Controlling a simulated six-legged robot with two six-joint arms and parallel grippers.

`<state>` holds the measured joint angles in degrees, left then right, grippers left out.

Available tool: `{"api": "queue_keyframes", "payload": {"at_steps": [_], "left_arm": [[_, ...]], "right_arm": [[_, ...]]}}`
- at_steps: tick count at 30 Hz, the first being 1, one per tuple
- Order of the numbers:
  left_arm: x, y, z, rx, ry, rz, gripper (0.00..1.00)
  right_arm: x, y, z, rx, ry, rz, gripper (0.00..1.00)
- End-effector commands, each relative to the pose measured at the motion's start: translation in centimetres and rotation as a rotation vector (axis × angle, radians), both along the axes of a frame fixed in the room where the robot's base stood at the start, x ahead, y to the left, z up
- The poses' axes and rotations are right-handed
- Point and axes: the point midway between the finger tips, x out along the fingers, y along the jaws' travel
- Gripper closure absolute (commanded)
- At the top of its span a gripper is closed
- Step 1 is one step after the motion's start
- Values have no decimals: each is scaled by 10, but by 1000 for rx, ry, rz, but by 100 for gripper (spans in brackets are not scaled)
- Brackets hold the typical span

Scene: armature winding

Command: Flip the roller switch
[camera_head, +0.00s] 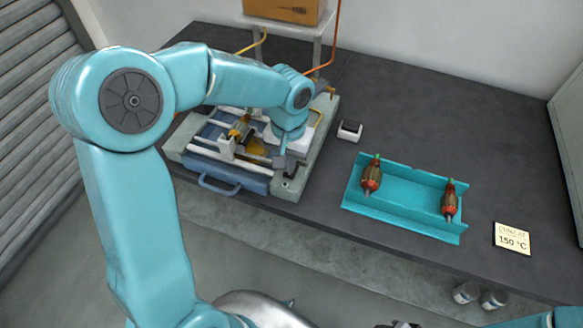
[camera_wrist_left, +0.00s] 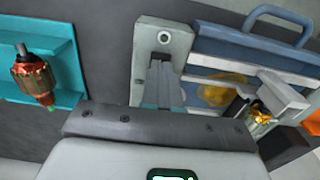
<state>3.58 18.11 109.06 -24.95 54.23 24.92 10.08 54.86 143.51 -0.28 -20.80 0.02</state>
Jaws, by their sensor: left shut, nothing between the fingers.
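The winding machine (camera_head: 226,180) has a grey frame and a blue front with a handle, and stands at the left of the bench. No part is clearly readable as the roller switch. A small white box with a dark top (camera_head: 349,131) stands just right of the machine. My left gripper (camera_head: 281,158) points down over the machine's right front corner. In the left wrist view its fingers (camera_wrist_left: 164,82) are shut and empty, in front of the grey corner block with a round fitting (camera_wrist_left: 164,37). I cannot tell whether they touch it.
A teal tray (camera_head: 408,190) holds two armatures, one at the left (camera_head: 371,176) and one at the right (camera_head: 449,201). A 150 °C card (camera_head: 512,238) lies right of it. A shelf with a cardboard box (camera_head: 283,10) stands behind. The bench's back right is clear.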

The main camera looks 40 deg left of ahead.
Motion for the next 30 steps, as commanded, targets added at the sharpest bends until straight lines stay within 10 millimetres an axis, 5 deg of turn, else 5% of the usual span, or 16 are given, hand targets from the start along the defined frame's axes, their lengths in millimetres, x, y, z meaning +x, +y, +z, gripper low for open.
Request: {"api": "queue_keyframes", "payload": {"at_steps": [30], "left_arm": [[0, 0, -15, 0, 0, 0, 100]], "right_arm": [[0, 0, -12, 0, 0, 0, 57]]}}
